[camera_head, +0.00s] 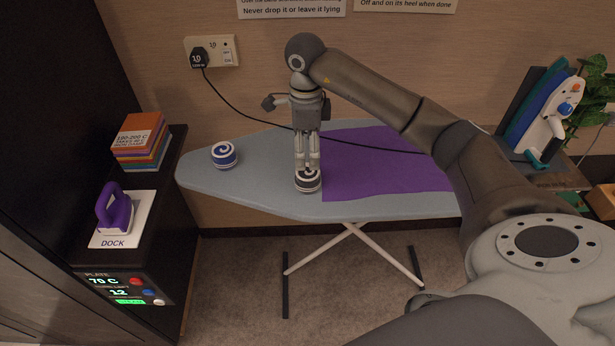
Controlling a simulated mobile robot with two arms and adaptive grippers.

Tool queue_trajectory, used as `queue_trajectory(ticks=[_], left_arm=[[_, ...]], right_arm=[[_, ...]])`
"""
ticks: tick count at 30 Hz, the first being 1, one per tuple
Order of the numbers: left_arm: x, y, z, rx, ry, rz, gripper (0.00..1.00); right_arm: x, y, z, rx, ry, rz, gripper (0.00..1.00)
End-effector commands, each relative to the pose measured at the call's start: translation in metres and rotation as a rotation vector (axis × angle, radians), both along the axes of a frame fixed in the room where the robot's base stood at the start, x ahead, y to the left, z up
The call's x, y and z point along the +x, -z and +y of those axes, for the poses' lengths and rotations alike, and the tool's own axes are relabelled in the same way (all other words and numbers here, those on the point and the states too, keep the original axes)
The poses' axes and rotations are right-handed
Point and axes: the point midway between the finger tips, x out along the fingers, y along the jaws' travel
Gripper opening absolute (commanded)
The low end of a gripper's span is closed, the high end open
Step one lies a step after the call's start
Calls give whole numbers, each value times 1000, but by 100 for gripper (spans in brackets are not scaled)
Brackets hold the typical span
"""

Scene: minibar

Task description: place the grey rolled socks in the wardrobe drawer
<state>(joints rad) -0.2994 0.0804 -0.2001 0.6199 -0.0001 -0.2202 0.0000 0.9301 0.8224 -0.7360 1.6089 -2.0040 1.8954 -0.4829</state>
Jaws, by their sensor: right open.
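The grey rolled socks (307,183), a dark and white spiral roll, sit on the ironing board (240,185) near its front edge. My right gripper (307,164) points straight down with its fingertips right at the top of this roll. It is open, and I cannot tell whether the fingers touch the socks. I cannot make out the wardrobe drawer. My left gripper is not in view.
A purple cloth (375,175) covers the board's middle. A black cord runs from the wall socket (211,52) behind my gripper. Another iron (550,118) stands at right.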

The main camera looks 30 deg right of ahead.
Motion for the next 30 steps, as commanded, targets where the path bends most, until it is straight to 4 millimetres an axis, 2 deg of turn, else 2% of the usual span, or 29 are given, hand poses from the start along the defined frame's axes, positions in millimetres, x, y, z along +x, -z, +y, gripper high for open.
queue_trajectory(ticks=[3, 12, 17, 21, 30], left_arm=[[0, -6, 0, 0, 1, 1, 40], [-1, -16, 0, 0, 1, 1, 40], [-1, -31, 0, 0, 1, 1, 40], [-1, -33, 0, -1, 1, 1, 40], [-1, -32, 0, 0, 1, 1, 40]], right_arm=[[-1, 19, 1, 3, 0, 4, 78], [-1, 43, 2, 5, -1, 3, 78], [-3, 65, 1, 5, -1, 5, 78], [-2, 83, 1, 6, 0, 1, 78], [-2, 88, 1, 5, -2, -2, 76]])
